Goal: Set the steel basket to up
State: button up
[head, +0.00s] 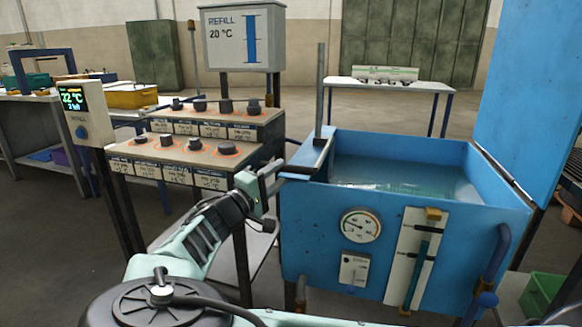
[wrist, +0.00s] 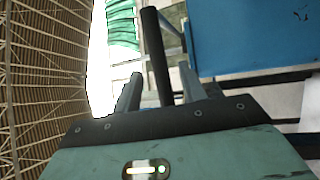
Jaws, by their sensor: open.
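The blue tank (head: 400,235) stands at centre right, filled with liquid. A pale, glassy shape (head: 400,187) shows at the liquid's surface; the steel basket itself is not clear to see. A grey upright post (head: 320,90) rises at the tank's left rear corner. A dark bar handle (head: 322,153) slants over the tank's left rim. My gripper (head: 272,177) is open at the left end of this handle. In the wrist view, the dark bar (wrist: 157,60) stands between the two open fingers (wrist: 160,92); contact cannot be told.
The tank's blue lid (head: 530,90) stands open at the right. A refill sign (head: 240,38) stands behind.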

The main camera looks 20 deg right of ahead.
jog(key=x, duration=0.6)
grip_shut()
